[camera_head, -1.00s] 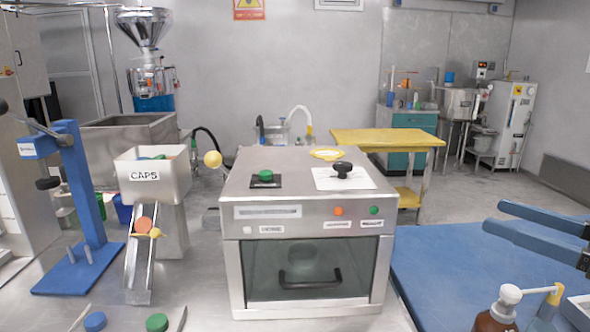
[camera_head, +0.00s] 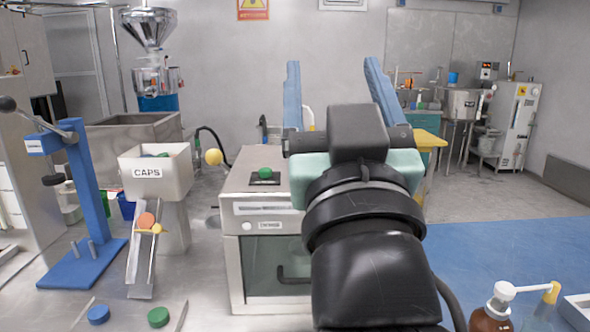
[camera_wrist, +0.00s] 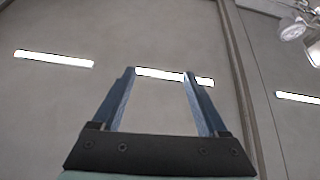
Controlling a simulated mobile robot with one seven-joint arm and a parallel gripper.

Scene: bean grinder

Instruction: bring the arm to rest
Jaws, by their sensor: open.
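My gripper (camera_head: 333,82) is raised in the middle of the head view, its two blue fingers pointing up and spread wide apart. My arm stands in front of the steel bench machine and hides much of its right side. In the wrist view my gripper (camera_wrist: 158,75) is open, with nothing between its fingers. The wrist camera looks up at a grey ceiling with bright light strips (camera_wrist: 53,59).
The steel machine (camera_head: 262,207) with a green button (camera_head: 265,173) is close behind my arm. A CAPS bin (camera_head: 155,174) and a blue lever press (camera_head: 90,205) stand left. A brown pump bottle (camera_head: 490,318) is at lower right. The blue mat (camera_head: 510,255) has free room.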

